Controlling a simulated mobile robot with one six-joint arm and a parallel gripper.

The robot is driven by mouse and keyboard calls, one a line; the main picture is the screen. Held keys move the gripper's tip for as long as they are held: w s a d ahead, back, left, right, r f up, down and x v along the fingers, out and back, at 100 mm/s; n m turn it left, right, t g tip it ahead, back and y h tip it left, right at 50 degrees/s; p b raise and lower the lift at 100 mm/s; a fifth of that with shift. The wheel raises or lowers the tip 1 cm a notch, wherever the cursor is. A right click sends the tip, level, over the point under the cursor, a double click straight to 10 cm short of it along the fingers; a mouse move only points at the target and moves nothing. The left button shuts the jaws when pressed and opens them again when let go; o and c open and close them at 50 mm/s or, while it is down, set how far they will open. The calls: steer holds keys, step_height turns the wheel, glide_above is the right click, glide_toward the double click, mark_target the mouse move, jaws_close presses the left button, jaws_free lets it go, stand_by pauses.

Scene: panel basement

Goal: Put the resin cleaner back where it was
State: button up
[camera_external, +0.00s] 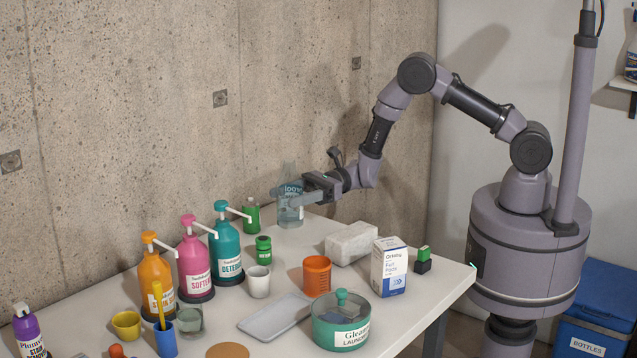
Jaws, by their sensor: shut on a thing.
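My gripper (300,190) is at the back of the white table, shut on a clear bottle (291,214) with a blue-grey label that seems to read "Gloov". The bottle is upright. Its top is faint against the wall, and a finger crosses its middle. I cannot tell whether its base touches the table or hangs just above it. No label that I can read says resin cleaner.
Left of the held bottle stand a green bottle (251,216) and teal (227,252), pink (194,262) and orange (157,287) pump bottles. A white block (351,243), a white box (390,268) and an orange cup (317,275) stand in front on the table (282,262).

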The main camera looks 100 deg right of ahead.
mark_target(280, 217)
step_height(280, 217, down, 5)
steer(key=shift+r+b, duration=0.2)
steer(key=shift+b, duration=0.45)
steer(key=shift+f, duration=0.2)
steer(key=o, duration=1.6)
steer(key=shift+o, duration=0.2)
steer(key=shift+r, duration=0.1)
